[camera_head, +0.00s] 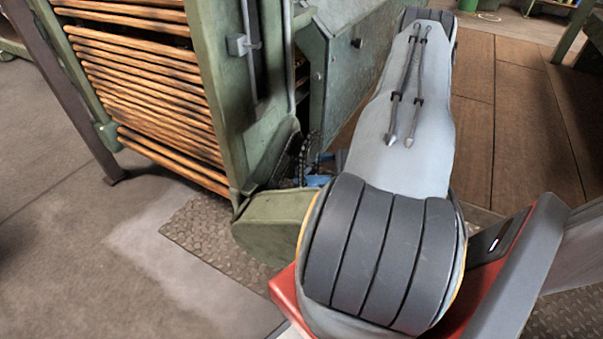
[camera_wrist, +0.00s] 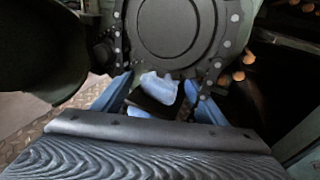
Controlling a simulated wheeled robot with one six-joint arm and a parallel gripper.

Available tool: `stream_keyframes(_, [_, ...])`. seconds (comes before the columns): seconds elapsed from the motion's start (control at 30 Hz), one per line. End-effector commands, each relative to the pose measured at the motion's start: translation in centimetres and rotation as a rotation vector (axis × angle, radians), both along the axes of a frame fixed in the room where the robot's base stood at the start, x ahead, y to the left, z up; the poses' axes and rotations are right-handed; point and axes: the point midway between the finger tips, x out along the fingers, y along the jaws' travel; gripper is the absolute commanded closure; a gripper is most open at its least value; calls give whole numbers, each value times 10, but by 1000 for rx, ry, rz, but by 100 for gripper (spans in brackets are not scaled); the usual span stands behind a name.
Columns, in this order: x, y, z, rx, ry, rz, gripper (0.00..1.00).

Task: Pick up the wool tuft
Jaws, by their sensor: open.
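A pale blue-white lump that looks like the wool tuft (camera_wrist: 158,87) shows in the wrist view, near the middle. It lies beyond a dark surface and in front of a large round machine part. My gripper (camera_wrist: 159,80) is open, with one blue finger on each side of the tuft in the picture. I cannot tell whether either finger touches it. In the head view only a small bit of blue at my gripper (camera_head: 318,181) shows beside the machine's base; my arm hides the rest. I do not see the tuft in the head view.
The round dark wheel (camera_wrist: 168,28) with a studded chain (camera_wrist: 207,78) is close ahead. Brown rods (camera_wrist: 247,58) are to the right. In the head view the green machine frame (camera_head: 225,85) stands close to my arm. Floor (camera_head: 70,250) is open at left.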

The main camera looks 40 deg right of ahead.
Motion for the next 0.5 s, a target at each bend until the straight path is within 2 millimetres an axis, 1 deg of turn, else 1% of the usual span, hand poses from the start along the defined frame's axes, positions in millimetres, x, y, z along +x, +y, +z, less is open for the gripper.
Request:
stream_keyframes(0.03, [5,4,-2,0,0,1,34])
stream_keyframes(0.1, [7,6,-2,-1,0,0,34])
stream_keyframes(0.27, [7,6,-1,-1,0,0,34])
stream_keyframes(0.3, [7,6,-1,-1,0,0,36])
stream_keyframes(0.37, [7,6,-1,-1,0,0,46])
stream_keyframes(0.5, [7,6,-1,-1,0,0,70])
